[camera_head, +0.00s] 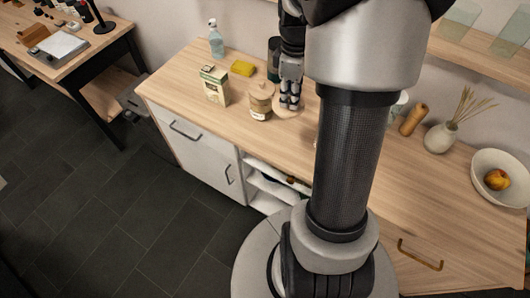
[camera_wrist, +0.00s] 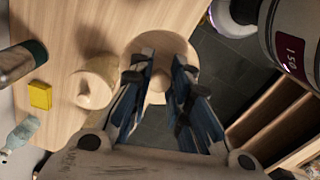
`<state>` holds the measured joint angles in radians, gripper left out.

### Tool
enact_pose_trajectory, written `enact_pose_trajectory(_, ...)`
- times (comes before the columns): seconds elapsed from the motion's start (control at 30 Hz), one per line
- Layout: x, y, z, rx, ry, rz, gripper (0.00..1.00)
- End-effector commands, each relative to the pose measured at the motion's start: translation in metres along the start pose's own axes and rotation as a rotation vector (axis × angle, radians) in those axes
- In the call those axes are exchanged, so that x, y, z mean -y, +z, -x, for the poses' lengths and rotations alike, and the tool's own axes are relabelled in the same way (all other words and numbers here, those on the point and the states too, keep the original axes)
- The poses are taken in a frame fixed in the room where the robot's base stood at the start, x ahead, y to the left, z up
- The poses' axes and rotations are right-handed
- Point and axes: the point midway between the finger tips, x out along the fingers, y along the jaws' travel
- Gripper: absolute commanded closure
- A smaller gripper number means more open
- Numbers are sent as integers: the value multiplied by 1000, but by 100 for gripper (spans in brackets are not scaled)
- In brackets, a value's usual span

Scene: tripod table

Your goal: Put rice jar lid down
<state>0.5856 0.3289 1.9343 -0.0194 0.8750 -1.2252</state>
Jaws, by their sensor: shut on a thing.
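My gripper (camera_head: 290,104) points down over the counter and is shut on the knob of a round, light wooden lid. In the wrist view, my gripper's fingers (camera_wrist: 160,78) stand on either side of the knob, and the lid's disc (camera_wrist: 148,42) spreads out beyond them. In the head view, the lid (camera_head: 282,113) shows as a pale disc under the fingers. I cannot tell whether it touches the counter. A pale jar with a label (camera_head: 260,106) stands upright just left of the lid; in the wrist view the jar (camera_wrist: 92,90) is also close on its left.
A dark bottle (camera_head: 274,60) stands behind. The counter's front edge is close to the lid. A vase (camera_head: 440,138) and fruit bowl (camera_head: 490,195) stand at right.

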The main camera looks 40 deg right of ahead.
Motion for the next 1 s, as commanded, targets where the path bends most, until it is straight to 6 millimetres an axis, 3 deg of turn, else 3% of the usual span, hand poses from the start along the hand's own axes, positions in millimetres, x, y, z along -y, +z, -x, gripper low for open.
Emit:
enact_pose_trajectory(0.17, -2, -1, -23, 2, -2, 59, 100)
enact_pose_trajectory(0.6, 0, -2, -138, 2, -4, 58, 100)
enact_pose_trajectory(1.0, 0, -3, -177, 1, -1, 57, 100)
